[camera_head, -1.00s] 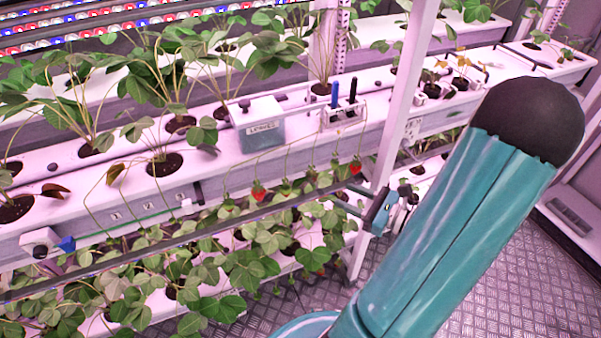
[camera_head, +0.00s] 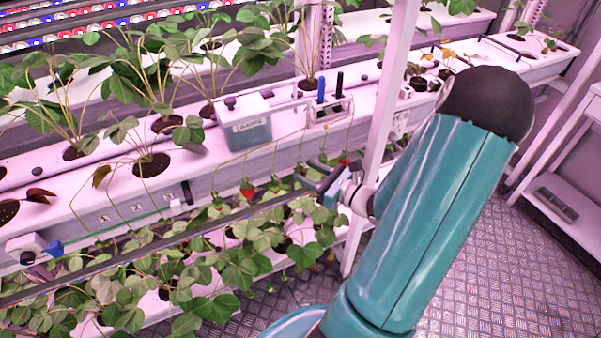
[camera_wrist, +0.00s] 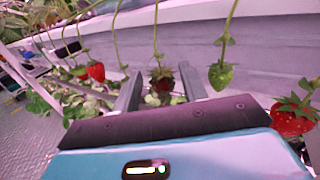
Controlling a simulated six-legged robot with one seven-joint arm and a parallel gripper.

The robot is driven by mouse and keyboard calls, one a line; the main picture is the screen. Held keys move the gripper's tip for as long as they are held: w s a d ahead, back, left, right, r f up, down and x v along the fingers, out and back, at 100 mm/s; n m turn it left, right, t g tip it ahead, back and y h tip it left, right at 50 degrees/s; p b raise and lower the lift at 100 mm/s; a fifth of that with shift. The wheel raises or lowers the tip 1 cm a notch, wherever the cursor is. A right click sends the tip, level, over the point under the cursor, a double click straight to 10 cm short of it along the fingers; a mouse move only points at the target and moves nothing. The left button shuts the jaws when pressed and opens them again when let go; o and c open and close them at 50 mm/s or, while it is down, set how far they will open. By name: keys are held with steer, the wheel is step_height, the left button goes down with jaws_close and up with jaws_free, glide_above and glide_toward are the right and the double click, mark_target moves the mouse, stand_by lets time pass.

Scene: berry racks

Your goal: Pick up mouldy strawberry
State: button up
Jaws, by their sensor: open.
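A dark, brownish-red strawberry (camera_wrist: 162,80), the mouldy-looking one, hangs on its stem in the wrist view. It appears between the two fingers of my gripper (camera_wrist: 159,72), which is open and apart from it on both sides as seen. How far the berry is beyond the fingertips is hard to tell. In the head view my gripper (camera_head: 318,177) is at the front of the rack, beside the row of hanging berries. The dark berry cannot be made out clearly there.
A green strawberry (camera_wrist: 221,76) hangs just right of the fingers, and red ones hang at right (camera_wrist: 293,119) and left (camera_wrist: 96,71). A white gutter (camera_head: 120,222) runs behind. A white post (camera_head: 388,100) stands close to my arm. Leafy plants lie below.

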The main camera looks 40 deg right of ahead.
mark_target(300, 168)
steer(key=shift+x, duration=1.55)
steer(key=c, duration=0.7)
steer(key=shift+o, duration=0.2)
steer(key=shift+r, duration=0.15)
steer(key=v, duration=1.8)
steer(key=shift+s+a, duration=0.3)
steer(key=shift+s, duration=0.7)
steer(key=shift+s+a, duration=0.25)
steer(key=shift+s, duration=0.7)
steer(key=shift+s+a, duration=0.2)
steer(key=shift+s, duration=0.25)
jaws_close()
